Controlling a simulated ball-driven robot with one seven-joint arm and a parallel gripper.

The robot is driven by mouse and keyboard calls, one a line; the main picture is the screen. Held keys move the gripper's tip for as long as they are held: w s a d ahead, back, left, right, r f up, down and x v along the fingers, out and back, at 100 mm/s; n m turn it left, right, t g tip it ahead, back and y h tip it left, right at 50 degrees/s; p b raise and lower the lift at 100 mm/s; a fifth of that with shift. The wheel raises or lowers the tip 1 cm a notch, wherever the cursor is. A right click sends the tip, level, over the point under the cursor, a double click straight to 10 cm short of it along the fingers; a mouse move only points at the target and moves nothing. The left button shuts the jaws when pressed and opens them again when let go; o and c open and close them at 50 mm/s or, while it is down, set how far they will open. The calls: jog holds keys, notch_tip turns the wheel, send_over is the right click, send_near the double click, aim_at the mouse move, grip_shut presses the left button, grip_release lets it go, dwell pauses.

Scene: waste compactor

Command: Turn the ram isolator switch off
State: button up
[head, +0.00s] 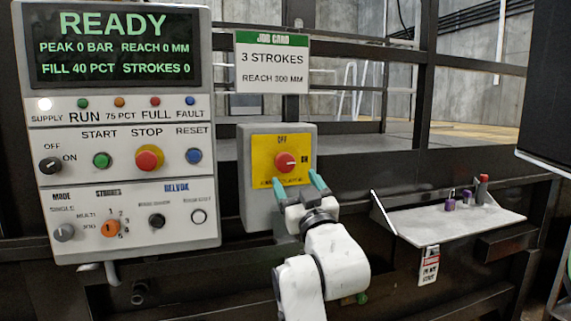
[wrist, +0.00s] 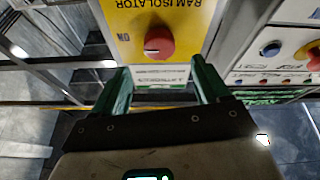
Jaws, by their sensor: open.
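The ram isolator switch is a red round knob (head: 285,162) on a yellow plate (head: 264,178) on a grey box. Its white mark points right, toward ON; OFF is marked at the top. In the wrist view the scene is upside down, with the red knob (wrist: 159,42) at upper middle and RAM ISOLATOR lettering beyond it. My gripper (head: 298,176) is open, its two green fingers spread in front of the box. In the wrist view the fingers of my gripper (wrist: 160,78) stand left and right below the knob, with nothing between them. I see no contact with the knob.
A control panel (head: 130,200) with buttons and a READY display (head: 115,45) stands to the left. A job card (head: 272,62) hangs above the switch. A shelf (head: 450,228) with small purple and red-topped items juts out at right. Dark rails frame the machine.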

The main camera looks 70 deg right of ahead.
aim_at(286, 164)
jog(key=p+x, duration=0.1)
jog(key=x, duration=0.6)
jog(key=shift+w+d, duration=0.1)
jog(key=shift+d, duration=0.05)
jog(key=c, duration=1)
jog(key=shift+p, duration=0.3)
